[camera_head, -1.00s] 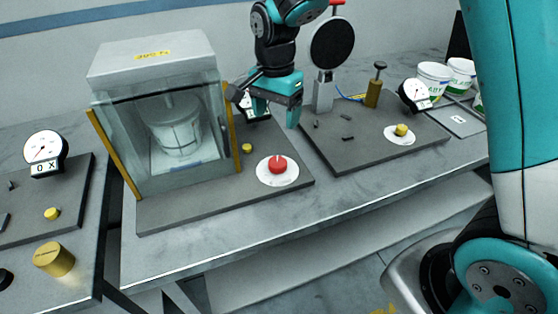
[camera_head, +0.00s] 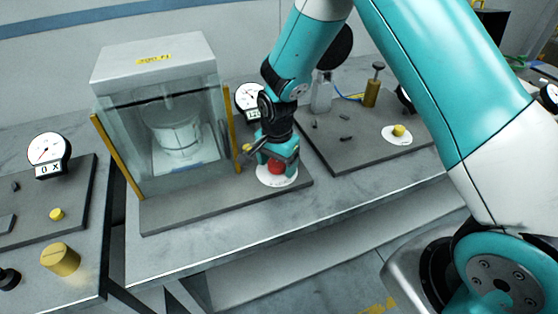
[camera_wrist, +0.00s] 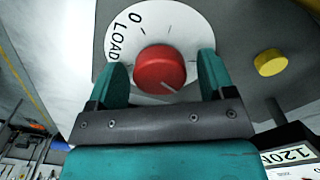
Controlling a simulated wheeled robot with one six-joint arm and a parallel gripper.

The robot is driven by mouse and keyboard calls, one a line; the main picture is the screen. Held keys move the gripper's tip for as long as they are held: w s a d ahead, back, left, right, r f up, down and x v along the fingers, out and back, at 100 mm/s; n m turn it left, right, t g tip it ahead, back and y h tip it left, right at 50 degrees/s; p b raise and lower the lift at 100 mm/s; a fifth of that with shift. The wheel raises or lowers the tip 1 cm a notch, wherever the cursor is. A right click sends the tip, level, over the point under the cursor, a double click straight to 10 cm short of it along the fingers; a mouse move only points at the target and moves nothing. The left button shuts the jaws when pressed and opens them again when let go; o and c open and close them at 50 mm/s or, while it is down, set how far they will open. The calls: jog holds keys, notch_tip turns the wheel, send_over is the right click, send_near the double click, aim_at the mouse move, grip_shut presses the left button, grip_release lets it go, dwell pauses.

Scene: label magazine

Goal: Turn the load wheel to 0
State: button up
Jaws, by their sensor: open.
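The load wheel is a red knob (camera_head: 277,168) on a white round dial (camera_head: 277,181), at the front right of the middle station's grey plate. In the wrist view the red knob (camera_wrist: 160,68) carries a pale line pointing to the lower right. The dial (camera_wrist: 190,25) reads "LOAD" at its left and "0" at its upper left, away from that line. My gripper (camera_wrist: 162,70) is open, with one teal finger on each side of the knob. I cannot tell whether they touch it. In the head view my gripper (camera_head: 275,157) hides the knob's top.
A glass-fronted chamber (camera_head: 155,110) holding a white cup stands left of the wheel. A yellow button (camera_wrist: 270,62) sits beside the dial. A gauge (camera_head: 248,97) stands behind; a display (camera_wrist: 290,158) showing "120" is partly cut off. Another station's grey plate (camera_head: 360,155) lies right.

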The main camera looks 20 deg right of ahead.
jog(key=c, duration=0.9)
jog(key=shift+d, duration=0.1)
jog(key=shift+c, duration=0.2)
jog(key=shift+n, duration=0.3)
